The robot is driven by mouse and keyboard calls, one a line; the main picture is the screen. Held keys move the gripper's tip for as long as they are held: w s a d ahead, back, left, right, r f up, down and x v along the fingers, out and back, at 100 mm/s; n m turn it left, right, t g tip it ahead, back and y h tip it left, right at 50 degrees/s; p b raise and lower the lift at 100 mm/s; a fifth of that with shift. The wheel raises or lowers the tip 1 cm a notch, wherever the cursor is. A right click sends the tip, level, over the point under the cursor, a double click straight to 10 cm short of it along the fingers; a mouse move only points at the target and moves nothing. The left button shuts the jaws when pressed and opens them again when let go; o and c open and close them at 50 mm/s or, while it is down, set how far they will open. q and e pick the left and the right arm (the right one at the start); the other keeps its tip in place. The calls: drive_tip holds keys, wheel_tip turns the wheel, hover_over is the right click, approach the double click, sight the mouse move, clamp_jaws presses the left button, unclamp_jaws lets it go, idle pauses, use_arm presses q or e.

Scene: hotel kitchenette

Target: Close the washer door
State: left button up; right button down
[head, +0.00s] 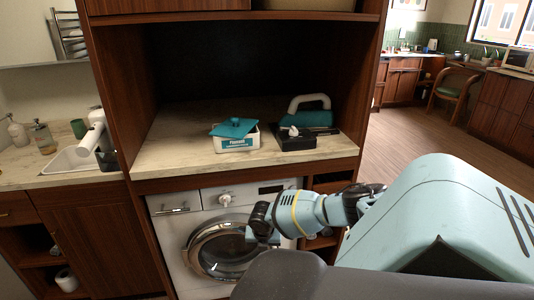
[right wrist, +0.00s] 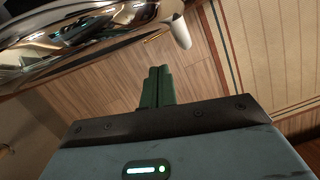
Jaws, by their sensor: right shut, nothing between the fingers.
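The white washer (head: 208,200) stands under the counter. Its round door (head: 212,250) has a chrome rim and dark glass; I cannot tell for sure how far it stands from the front. My right gripper (head: 268,237) is in front of the door's right side and hides part of its rim. In the right wrist view its green fingers (right wrist: 157,88) are together and empty, and the shiny chrome door rim (right wrist: 80,30) lies at the upper left. Contact between fingers and door is not visible. My left gripper is out of view.
On the counter (head: 185,158) above stand a white box with a teal lid (head: 235,134) and a dark tray (head: 290,141) beside a teal-and-white iron-like object (head: 310,112). A sink (head: 75,158) is at left. Open wooden floor (head: 400,145) lies at right.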

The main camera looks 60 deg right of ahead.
drive_tip(key=p+v, duration=0.1)
drive_tip(key=v, duration=0.9)
drive_tip(key=shift+s, duration=0.25)
